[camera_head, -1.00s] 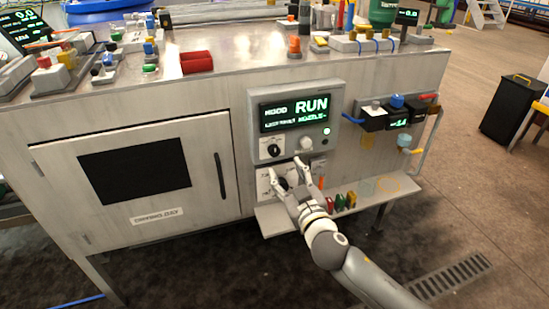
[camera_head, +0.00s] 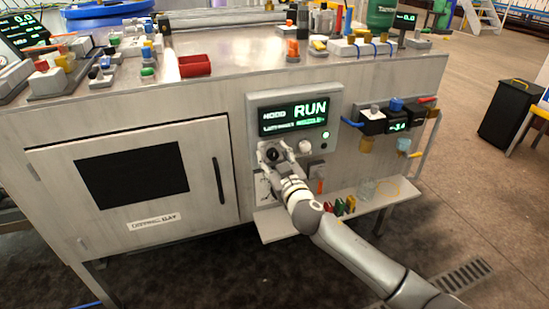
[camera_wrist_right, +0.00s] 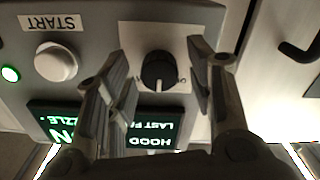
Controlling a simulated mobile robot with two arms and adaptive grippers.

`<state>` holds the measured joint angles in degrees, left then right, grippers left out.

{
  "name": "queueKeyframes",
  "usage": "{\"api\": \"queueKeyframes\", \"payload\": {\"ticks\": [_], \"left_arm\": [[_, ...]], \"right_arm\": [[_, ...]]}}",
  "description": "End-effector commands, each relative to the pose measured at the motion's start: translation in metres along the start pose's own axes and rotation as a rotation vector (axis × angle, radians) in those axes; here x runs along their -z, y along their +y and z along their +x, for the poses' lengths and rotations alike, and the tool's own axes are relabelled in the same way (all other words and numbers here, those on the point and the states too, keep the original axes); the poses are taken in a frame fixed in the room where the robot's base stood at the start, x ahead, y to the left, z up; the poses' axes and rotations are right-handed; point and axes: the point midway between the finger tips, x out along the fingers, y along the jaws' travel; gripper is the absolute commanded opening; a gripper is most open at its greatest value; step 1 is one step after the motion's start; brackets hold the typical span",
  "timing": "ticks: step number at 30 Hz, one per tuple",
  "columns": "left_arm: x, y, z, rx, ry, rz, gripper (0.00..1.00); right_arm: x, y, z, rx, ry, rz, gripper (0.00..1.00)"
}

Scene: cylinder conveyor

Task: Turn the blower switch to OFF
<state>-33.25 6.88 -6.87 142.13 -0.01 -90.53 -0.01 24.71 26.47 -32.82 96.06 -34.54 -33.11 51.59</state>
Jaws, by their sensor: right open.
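The black rotary switch knob (camera_wrist_right: 159,71) sits on a white label plate on the control panel. It faces me in the right wrist view, which sees the panel upside down. The label's marks are mostly too small or covered to read, so I cannot tell which position the knob points to. My right gripper (camera_wrist_right: 157,55) is open, with one finger on each side of the knob and visible gaps between them. In the head view my right gripper (camera_head: 270,152) is at the panel's lower left and partly covers the knob. My left gripper is not in view.
The display (camera_head: 293,116) above the knob reads HOOD and RUN. The white START button (camera_wrist_right: 56,64) and a lit green lamp (camera_wrist_right: 11,74) are beside the knob. A shelf (camera_head: 275,228) juts out below. Valve fittings (camera_head: 385,122) stand at right, a cabinet door (camera_head: 200,213) at left.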

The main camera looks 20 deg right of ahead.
Motion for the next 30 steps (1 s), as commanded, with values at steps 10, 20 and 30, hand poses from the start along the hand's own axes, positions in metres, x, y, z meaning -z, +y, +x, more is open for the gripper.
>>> {"api": "queueKeyframes", "payload": {"ticks": [10, 20, 30], "left_arm": [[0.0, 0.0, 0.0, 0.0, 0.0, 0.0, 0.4], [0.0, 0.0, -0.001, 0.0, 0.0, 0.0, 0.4], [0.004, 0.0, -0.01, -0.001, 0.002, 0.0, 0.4]], "right_arm": [[0.0, 0.0, 0.0, 0.0, 0.0, 0.0, 0.17], [0.0, 0.0, 0.0, 0.0, 0.0, -0.017, 0.04], [0.001, 0.0, -0.001, 0.0, -0.001, -0.198, 0.04]]}}
